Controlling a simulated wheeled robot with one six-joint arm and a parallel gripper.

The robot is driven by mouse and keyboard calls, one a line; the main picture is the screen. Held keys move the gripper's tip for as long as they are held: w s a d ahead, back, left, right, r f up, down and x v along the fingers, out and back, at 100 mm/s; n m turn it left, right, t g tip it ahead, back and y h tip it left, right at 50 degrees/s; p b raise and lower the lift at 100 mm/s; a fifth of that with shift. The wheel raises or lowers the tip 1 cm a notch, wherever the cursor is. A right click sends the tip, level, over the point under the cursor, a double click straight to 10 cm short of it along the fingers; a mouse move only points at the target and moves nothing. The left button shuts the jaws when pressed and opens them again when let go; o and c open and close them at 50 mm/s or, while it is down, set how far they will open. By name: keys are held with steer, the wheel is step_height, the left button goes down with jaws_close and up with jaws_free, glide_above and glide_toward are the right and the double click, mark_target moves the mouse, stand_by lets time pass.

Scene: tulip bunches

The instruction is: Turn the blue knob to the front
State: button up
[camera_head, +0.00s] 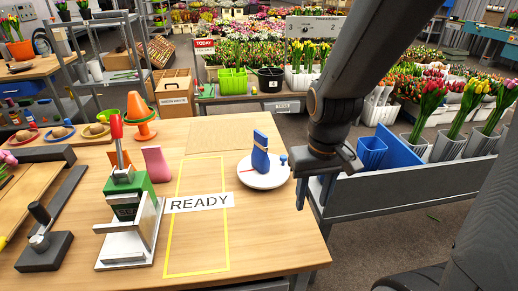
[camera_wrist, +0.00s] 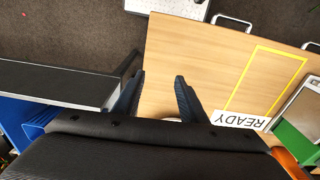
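A white round turntable (camera_head: 263,177) lies on the wooden table near its right edge. A small blue knob (camera_head: 284,159) stands at the turntable's right rim. A taller blue upright piece (camera_head: 260,153) stands on the turntable, left of the knob. My gripper (camera_head: 314,195) hangs just right of the turntable, fingers down, by the table's right edge. In the wrist view my gripper (camera_wrist: 159,78) has its fingers apart with nothing between the tips. A small white sliver, perhaps the turntable, shows low between the fingers there; the knob is hidden in that view.
A READY label (camera_head: 199,202) crosses a yellow outlined area (camera_head: 198,255) left of the turntable. A green and white press (camera_head: 128,215) stands farther left. A grey bench (camera_head: 410,188) with blue and grey pots is close right of my gripper.

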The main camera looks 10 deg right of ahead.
steer(key=w+r+n+p, duration=0.3)
steer(key=w+n+p, duration=0.15)
steer(key=w, duration=0.75)
steer(key=n+p, duration=0.3)
steer(key=n, duration=0.2)
glide_toward(284, 156)
steer(key=shift+a+f+g, duration=0.1)
steer(key=shift+g, duration=0.2)
steer(key=shift+w+f+n+p, duration=0.15)
steer(key=shift+f+n+p, duration=0.15)
steer(key=shift+f, duration=0.2)
steer(key=shift+f+p, duration=1.15)
steer(key=shift+f, duration=2.35)
steer(key=shift+c, duration=0.2)
jaws_close()
